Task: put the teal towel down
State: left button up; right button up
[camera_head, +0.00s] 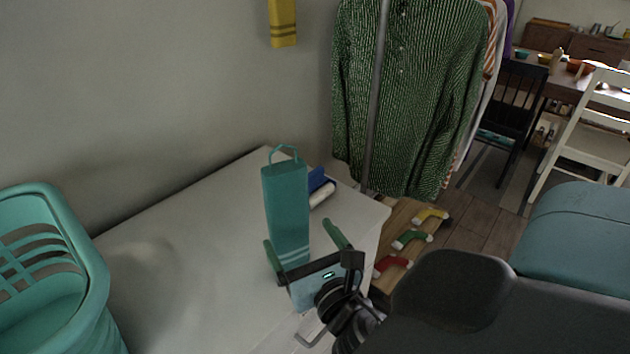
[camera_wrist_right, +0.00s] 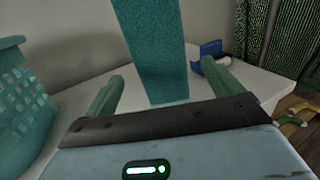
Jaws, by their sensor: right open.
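The teal towel (camera_head: 286,208) is a tall, narrow upright shape with a loop at its top, over the white table. In the right wrist view the towel (camera_wrist_right: 153,50) rises ahead, between and beyond the fingers, and its lower end appears to meet the tabletop. My right gripper (camera_head: 305,243) is open, with one green finger on each side of the towel's lower part. The fingers also show in the right wrist view (camera_wrist_right: 162,90), apart from the towel. My left gripper is not in view.
A teal laundry basket (camera_head: 92,262) stands at the left of the white table (camera_head: 170,240). A blue item with a white roller (camera_head: 320,194) lies behind the towel. A yellow towel (camera_head: 283,22) hangs on the wall. Green clothing (camera_head: 410,90) hangs at the back right.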

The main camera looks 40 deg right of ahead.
jog(key=p+v, duration=0.1)
jog(key=v, duration=0.4)
jog(key=shift+s+a, duration=0.1)
jog(key=shift+s, duration=0.1)
jog(key=s+a+f+m+g+y, duration=0.25)
jog(key=f+m, duration=0.35)
jog(key=f, duration=0.4)
jog(key=s+a+f+m+g+y, duration=0.15)
jog(key=s+f+m+g, duration=0.3)
jog(key=f, duration=0.45)
jog(key=s+a+f+m+g+y, duration=0.2)
jog(key=s+f+m+g+y, duration=0.1)
jog(key=s+f+m, duration=1.1)
jog(key=s+m, duration=0.3)
jog(key=m, duration=0.3)
jog(key=shift+a+g+y, duration=0.25)
jog(key=shift+g+y, duration=0.05)
